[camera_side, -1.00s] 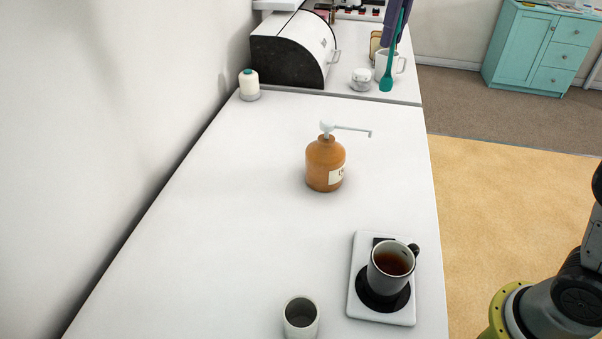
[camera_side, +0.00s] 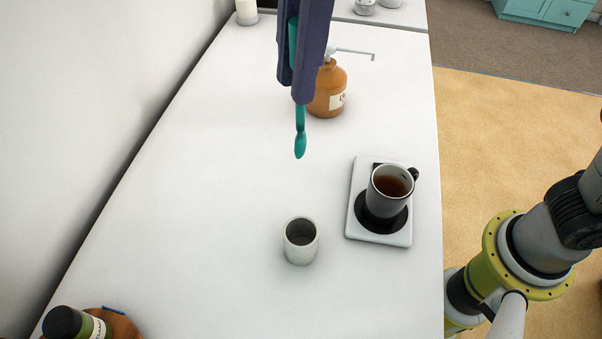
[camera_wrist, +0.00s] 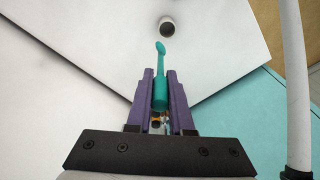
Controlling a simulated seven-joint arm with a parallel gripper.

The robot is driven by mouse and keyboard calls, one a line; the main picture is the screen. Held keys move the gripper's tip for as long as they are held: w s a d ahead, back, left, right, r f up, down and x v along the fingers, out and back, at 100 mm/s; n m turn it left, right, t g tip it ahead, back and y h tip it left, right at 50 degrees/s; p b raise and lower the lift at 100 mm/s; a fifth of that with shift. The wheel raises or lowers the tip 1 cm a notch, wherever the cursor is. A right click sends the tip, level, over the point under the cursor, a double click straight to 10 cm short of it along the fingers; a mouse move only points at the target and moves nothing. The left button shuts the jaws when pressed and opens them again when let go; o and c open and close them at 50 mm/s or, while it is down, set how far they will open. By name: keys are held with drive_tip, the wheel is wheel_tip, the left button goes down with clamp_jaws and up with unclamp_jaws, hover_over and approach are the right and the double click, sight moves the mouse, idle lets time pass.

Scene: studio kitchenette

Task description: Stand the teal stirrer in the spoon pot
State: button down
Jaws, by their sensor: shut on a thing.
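My gripper (camera_side: 294,89) is shut on the teal stirrer (camera_side: 300,143), which hangs nearly upright with its spoon-shaped end down. The stirrer's tip is in the air, above and behind the spoon pot (camera_side: 300,255) in the side view. The pot is a small whitish cup standing upright on the white counter; its dark inside looks empty. In the wrist view the stirrer (camera_wrist: 161,88) lies between my purple fingers (camera_wrist: 160,75), its tip pointing towards the pot (camera_wrist: 168,27) but apart from it.
A mug of dark drink (camera_side: 388,198) stands on a white-and-black warmer (camera_side: 375,236) right of the pot. An amber pump bottle (camera_side: 327,92) is behind my gripper. A dark-capped jar (camera_side: 75,325) is at the front left. The counter left of the pot is clear.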

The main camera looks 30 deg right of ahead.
wheel_tip(320, 180, down, 21)
drive_tip(key=s+a, duration=0.1)
drive_tip(key=shift+s+n, duration=0.4)
drive_tip(key=shift+f, duration=0.15)
idle(0.4)
drive_tip(key=c, duration=0.8)
unclamp_jaws()
drive_tip(key=r, duration=0.4)
drive_tip(key=d+r, duration=0.1)
drive_tip(key=r, duration=0.7)
drive_tip(key=shift+d+r, duration=0.15)
drive_tip(key=shift+d, duration=0.05)
